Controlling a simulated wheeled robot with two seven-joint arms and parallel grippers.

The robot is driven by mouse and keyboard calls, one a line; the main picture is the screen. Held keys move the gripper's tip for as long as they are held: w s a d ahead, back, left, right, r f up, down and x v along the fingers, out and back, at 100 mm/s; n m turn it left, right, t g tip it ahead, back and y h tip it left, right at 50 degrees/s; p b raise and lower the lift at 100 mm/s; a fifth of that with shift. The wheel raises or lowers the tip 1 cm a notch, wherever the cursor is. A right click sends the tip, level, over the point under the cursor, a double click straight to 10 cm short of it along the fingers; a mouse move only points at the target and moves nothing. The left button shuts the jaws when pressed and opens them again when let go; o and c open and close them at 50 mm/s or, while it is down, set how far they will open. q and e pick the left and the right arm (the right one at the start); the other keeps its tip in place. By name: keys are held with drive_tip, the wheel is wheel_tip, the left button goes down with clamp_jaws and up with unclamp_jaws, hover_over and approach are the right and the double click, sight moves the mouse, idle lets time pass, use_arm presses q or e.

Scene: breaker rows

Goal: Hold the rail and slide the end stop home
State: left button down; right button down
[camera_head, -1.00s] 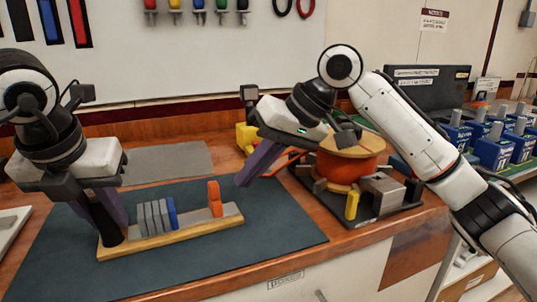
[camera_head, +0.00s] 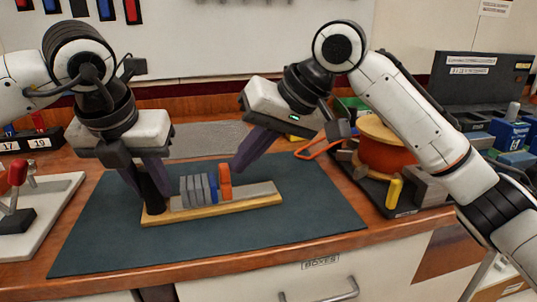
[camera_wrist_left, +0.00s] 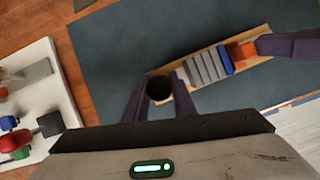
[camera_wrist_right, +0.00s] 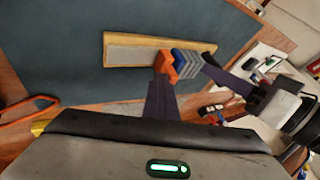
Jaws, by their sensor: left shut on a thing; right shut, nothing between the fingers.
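The wooden rail base (camera_head: 240,208) lies on the dark mat with a grey metal strip (camera_head: 262,189). Several grey breakers (camera_head: 196,190) and one blue breaker (camera_head: 213,187) stand in a row toward its left end. The orange end stop (camera_head: 224,182) stands right beside the blue one; the right wrist view shows it there too (camera_wrist_right: 168,66), with no clear gap. My left gripper (camera_wrist_left: 163,86) is shut on the black post (camera_wrist_left: 158,89) at the rail's left end. My right gripper (camera_head: 238,170) is shut and empty, its tips against or just beside the end stop's right side.
The dark mat (camera_head: 310,222) is clear in front of the rail. An orange spool (camera_head: 385,155) on a black tray stands at the right. A white board with a red-knobbed lever (camera_head: 16,175) is at the left. A grey pad (camera_head: 205,140) lies behind.

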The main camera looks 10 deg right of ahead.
use_arm(q)
drive_tip(key=shift+s+d+r, duration=0.1)
drive_tip(key=shift+d, duration=0.1)
use_arm(e)
drive_tip(key=shift+s+a, duration=0.15)
drive_tip(key=shift+a, duration=0.5)
use_arm(q)
drive_tip(key=shift+d, duration=0.1)
use_arm(e)
drive_tip(key=shift+d, duration=0.4)
drive_tip(key=d, duration=0.3)
drive_tip(key=shift+w+d, duration=0.25)
use_arm(q)
drive_tip(key=shift+a, duration=0.2)
use_arm(e)
drive_tip(key=v, duration=1)
drive_tip(key=shift+d, duration=0.15)
use_arm(q)
drive_tip(key=c, duration=1.4)
unclamp_jaws()
